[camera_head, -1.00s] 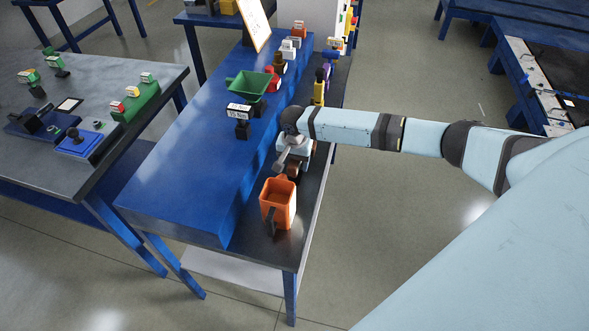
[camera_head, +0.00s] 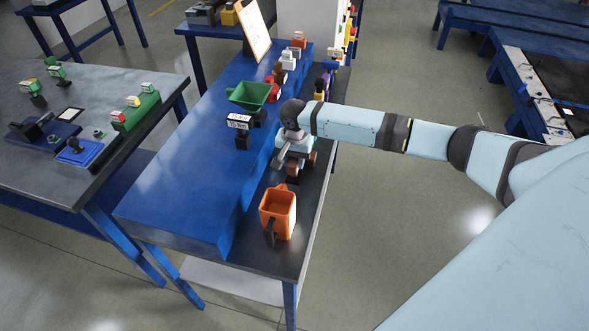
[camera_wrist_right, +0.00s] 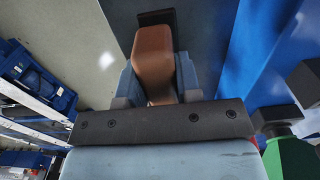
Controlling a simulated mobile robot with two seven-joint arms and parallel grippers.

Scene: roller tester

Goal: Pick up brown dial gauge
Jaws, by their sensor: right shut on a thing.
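The brown dial gauge (camera_wrist_right: 153,50) sits between the two blue-grey fingers of my right gripper (camera_wrist_right: 156,80) in the right wrist view, with a black part at its far end. The fingers are shut on it. In the head view my right gripper (camera_head: 291,164) points down at the dark strip of the bench, behind the orange container. Brown parts (camera_head: 312,159) show beside it, but the gripper hides most of the gauge. I cannot tell whether the gauge still touches the bench. My left gripper is not in view.
An orange open container (camera_head: 278,211) stands on the bench in front of the gripper. The raised blue surface (camera_head: 190,180) lies to the left, with a green tray (camera_head: 249,94) and a labelled black holder (camera_head: 239,130). Several coloured gauges stand farther back.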

